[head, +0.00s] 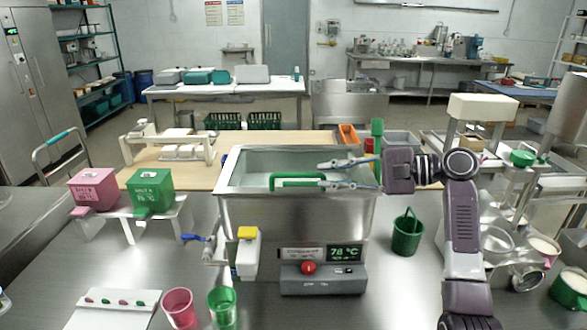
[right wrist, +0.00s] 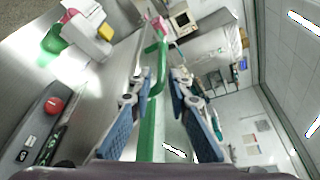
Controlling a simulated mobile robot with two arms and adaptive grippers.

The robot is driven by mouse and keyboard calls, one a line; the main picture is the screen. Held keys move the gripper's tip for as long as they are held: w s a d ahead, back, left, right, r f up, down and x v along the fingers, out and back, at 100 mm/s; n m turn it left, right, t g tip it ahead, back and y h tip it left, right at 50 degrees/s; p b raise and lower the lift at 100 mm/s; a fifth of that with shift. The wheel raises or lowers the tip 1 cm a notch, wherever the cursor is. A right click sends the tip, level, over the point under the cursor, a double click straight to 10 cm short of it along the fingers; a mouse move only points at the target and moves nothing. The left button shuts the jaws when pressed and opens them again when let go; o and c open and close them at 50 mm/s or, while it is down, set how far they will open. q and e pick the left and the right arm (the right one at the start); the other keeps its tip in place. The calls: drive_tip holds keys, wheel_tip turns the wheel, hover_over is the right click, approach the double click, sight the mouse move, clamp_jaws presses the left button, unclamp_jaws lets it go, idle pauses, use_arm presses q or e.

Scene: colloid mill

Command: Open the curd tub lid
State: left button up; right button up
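The curd tub (head: 295,225) is a steel box in the middle of the bench, with a pale grey-green top inside its rim. A green handle (head: 290,176) lies along the near side of the top; I cannot tell whether the lid is fully down. My right gripper (head: 333,175) reaches in from the right over the tub. Its fingers are spread at the handle's right end. In the right wrist view the green handle (right wrist: 150,115) runs between the two blue-padded fingers, with a gap visible on the right finger's side. My left gripper is not in view.
A control box with a red button (head: 308,267) stands before the tub. A pink box (head: 92,188) and green box (head: 150,190) sit on a rack at left. A green bucket (head: 407,233) stands right of the tub. Pink and green cups (head: 222,307) are at the front.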

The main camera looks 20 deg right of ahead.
sight(306, 175)
drive_tip(key=shift+w+a+r, duration=0.1)
drive_tip(key=shift+a+r, duration=0.05)
drive_tip(key=shift+a, duration=0.1)
drive_tip(key=p+x, duration=0.1)
drive_tip(key=x, duration=0.5)
drive_tip(key=shift+r+p, duration=0.1)
drive_tip(key=shift+p, duration=0.3)
drive_tip(key=shift+w+a, duration=0.15)
drive_tip(key=shift+a, duration=0.3)
drive_tip(key=shift+f, duration=0.25)
drive_tip(key=c, duration=0.4)
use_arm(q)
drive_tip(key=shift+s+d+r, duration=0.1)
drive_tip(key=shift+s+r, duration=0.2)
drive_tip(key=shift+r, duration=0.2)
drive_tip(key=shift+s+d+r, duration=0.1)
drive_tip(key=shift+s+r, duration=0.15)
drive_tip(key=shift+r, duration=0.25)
use_arm(e)
clamp_jaws()
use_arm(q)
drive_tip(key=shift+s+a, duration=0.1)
